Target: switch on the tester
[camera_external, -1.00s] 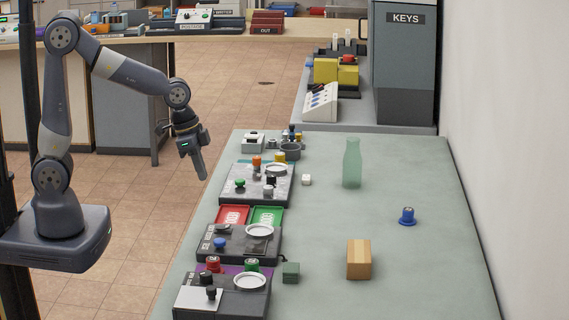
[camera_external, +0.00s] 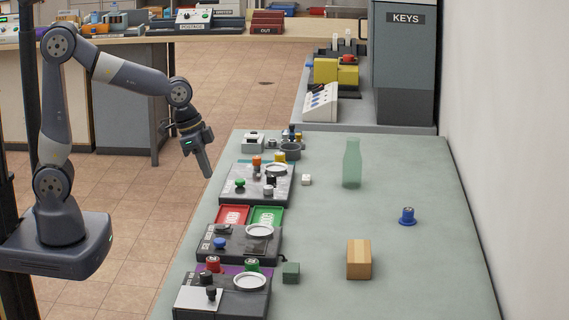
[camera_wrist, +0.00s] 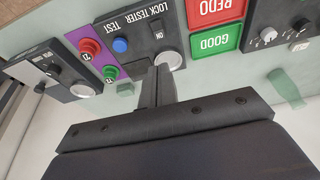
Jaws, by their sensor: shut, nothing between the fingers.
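The lock tester (camera_external: 240,256) is a dark box on the near left part of the table. It has a blue button (camera_external: 220,243) and a pale round plate (camera_external: 260,231). In the wrist view its dark face (camera_wrist: 138,38) reads "LOCK TESTER" and "TEST", with the blue button (camera_wrist: 120,45) and a black rocker-like switch (camera_wrist: 157,28). Whether the switch is on cannot be told. My gripper (camera_external: 208,176) is shut and empty, pointing down just left of the table edge, apart from the tester. In the wrist view the fingers (camera_wrist: 156,72) overlap the tester's lower edge and partly hide it.
A red REDO tray (camera_external: 232,215) and a green GOOD tray (camera_external: 267,214) lie behind the tester. A green bottle (camera_external: 352,164), a wooden block (camera_external: 359,260) and a blue knob (camera_external: 407,216) stand right, with clear table between.

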